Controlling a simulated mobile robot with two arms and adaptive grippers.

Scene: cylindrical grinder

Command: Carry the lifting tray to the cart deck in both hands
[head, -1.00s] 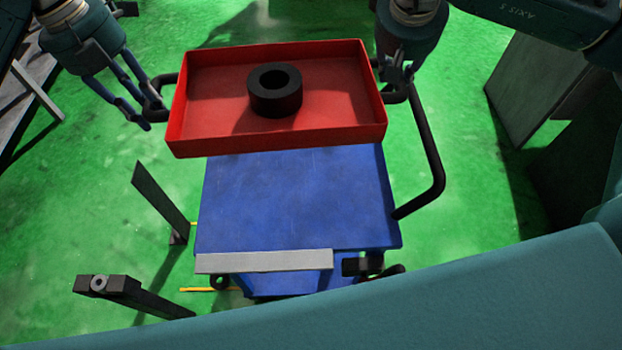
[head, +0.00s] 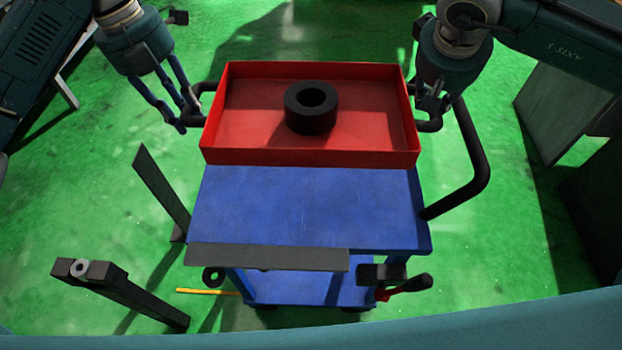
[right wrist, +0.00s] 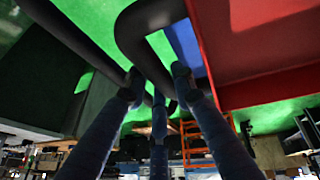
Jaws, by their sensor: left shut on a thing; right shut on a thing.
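The red lifting tray (head: 255,157) is held over the far part of the blue cart deck (head: 310,205), roughly level, with a black ring-shaped part (head: 311,118) inside it. I cannot tell whether the tray touches the deck. My left gripper (head: 190,113) is shut on the tray's left handle (head: 198,103). My right gripper (head: 425,112) is shut on the handle at the tray's right side. In the right wrist view the fingers of my right gripper (right wrist: 160,98) close around a dark bar, beside the red tray wall (right wrist: 255,50).
The cart's black push handle (head: 478,165) curves up at its right. Black posts (head: 125,290) stand on the green floor at the left. A grey panel (head: 560,105) stands at the right.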

